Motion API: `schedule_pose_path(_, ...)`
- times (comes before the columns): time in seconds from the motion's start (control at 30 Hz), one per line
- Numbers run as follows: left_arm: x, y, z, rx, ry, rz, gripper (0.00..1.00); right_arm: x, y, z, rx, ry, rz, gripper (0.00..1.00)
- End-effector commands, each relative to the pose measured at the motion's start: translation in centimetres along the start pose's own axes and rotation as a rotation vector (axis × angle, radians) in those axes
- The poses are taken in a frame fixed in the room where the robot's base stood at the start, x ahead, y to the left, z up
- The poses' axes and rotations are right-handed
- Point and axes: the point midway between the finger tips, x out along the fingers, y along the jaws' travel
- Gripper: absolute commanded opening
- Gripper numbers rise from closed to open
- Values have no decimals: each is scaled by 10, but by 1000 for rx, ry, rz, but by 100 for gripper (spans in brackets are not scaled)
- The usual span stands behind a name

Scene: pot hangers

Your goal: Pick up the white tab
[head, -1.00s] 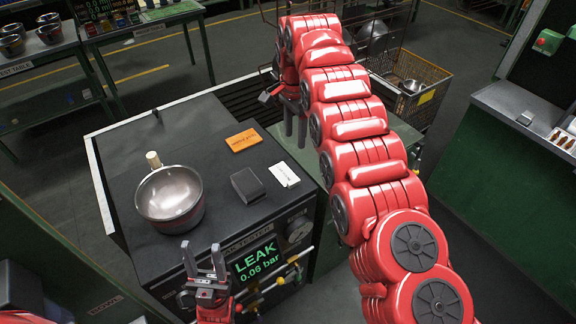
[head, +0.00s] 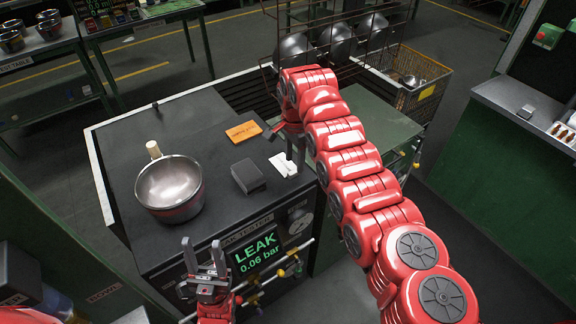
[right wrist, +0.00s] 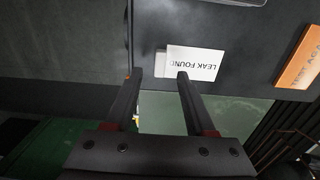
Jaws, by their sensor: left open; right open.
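A white tab (head: 280,160) lies on the dark bench top, right of a black block. In the right wrist view it shows as a white card (right wrist: 200,63) lettered "LEAK FOUND", with a small plain white piece (right wrist: 161,64) at its left end. My right gripper (head: 296,158) is open above the tab and partly covers it in the head view. In the right wrist view the fingers (right wrist: 159,76) point at the card's left end, with nothing between them. My left gripper (head: 203,248) is open and empty in front of the bench.
A metal pot (head: 169,188) stands left on the bench. The black block (head: 248,176) lies close to the tab, and an orange card (head: 244,131) lies behind it. The leak tester screen (head: 257,250) faces the front. A wire rack with pots (head: 336,40) stands behind.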

Motion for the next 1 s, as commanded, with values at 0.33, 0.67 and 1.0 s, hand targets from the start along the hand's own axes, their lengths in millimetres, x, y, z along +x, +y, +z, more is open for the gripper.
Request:
schedule_pose_path(0.33,16,-1,-3,0,0,0,50,38,-1,0,-1,0,2,55)
schedule_pose_path(0.67,15,-1,-3,0,0,0,50,39,-1,0,-1,0,0,32)
schedule_pose_path(1.0,15,-1,-3,0,0,0,50,39,-1,0,-1,0,1,0)
